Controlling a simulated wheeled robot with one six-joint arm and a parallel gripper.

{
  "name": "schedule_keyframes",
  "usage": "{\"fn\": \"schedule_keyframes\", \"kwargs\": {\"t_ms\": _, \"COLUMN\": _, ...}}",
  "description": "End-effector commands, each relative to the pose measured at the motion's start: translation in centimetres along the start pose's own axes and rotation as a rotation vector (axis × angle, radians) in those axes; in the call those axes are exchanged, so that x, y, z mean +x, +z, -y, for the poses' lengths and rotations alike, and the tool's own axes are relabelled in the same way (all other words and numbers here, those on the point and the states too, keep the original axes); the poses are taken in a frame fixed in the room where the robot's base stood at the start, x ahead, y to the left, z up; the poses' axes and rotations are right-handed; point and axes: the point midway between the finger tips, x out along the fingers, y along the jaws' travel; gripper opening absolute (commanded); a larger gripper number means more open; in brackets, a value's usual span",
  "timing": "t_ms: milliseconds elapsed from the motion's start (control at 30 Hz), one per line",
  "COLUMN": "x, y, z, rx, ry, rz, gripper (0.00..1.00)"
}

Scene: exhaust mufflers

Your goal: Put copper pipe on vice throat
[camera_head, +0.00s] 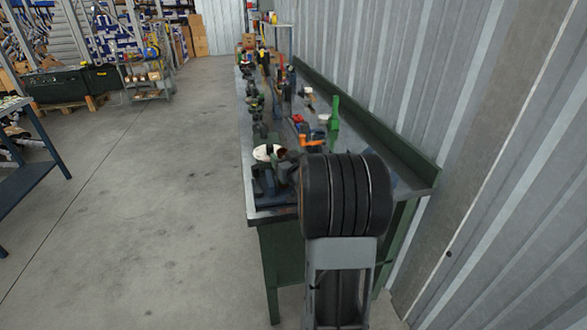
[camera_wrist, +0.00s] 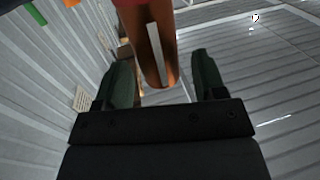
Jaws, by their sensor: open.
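In the wrist view a copper-brown pipe-like piece (camera_wrist: 158,60) with a pale slit down its face comes in from the top. Its lower end lies between the two dark green fingers of my gripper (camera_wrist: 163,64). The fingers are spread, with a gap visible on each side of the piece, so it is not clamped. In the head view a dark vice-like block (camera_head: 264,183) stands at the near end of the bench. A white and brown-red thing sits above it. My gripper cannot be made out clearly there, and the vice throat is not clear.
The long bench (camera_head: 256,215) runs away along the corrugated wall (camera_head: 400,70), crowded with tools, including an orange piece (camera_head: 311,141) and a green upright (camera_head: 334,118). The floor (camera_head: 150,200) left of it is open. A blue table (camera_head: 32,180) stands at far left.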

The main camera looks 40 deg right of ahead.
Motion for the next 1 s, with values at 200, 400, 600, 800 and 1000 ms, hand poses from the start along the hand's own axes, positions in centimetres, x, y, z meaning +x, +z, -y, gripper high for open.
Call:
{"fn": "schedule_keyframes", "kwargs": {"t_ms": 200, "x": -4.4, "y": -0.1, "z": -0.1, "rx": 0.0, "ry": 0.003, "rz": -0.002, "gripper": 0.64}}
{"fn": "schedule_keyframes", "kwargs": {"t_ms": 400, "x": -7.2, "y": -0.1, "z": -0.1, "rx": 0.0, "ry": 0.002, "rz": -0.002, "gripper": 0.64}}
{"fn": "schedule_keyframes", "kwargs": {"t_ms": 600, "x": -8.5, "y": 0.0, "z": 0.0, "rx": 0.0, "ry": 0.001, "rz": 0.001, "gripper": 0.64}}
{"fn": "schedule_keyframes", "kwargs": {"t_ms": 800, "x": -8.3, "y": 0.4, "z": 1.6, "rx": -0.022, "ry": 0.038, "rz": 0.093, "gripper": 0.64}}
{"fn": "schedule_keyframes", "kwargs": {"t_ms": 1000, "x": -9.9, "y": 2.6, "z": 6.7, "rx": -0.059, "ry": 0.102, "rz": 0.411, "gripper": 0.64}}
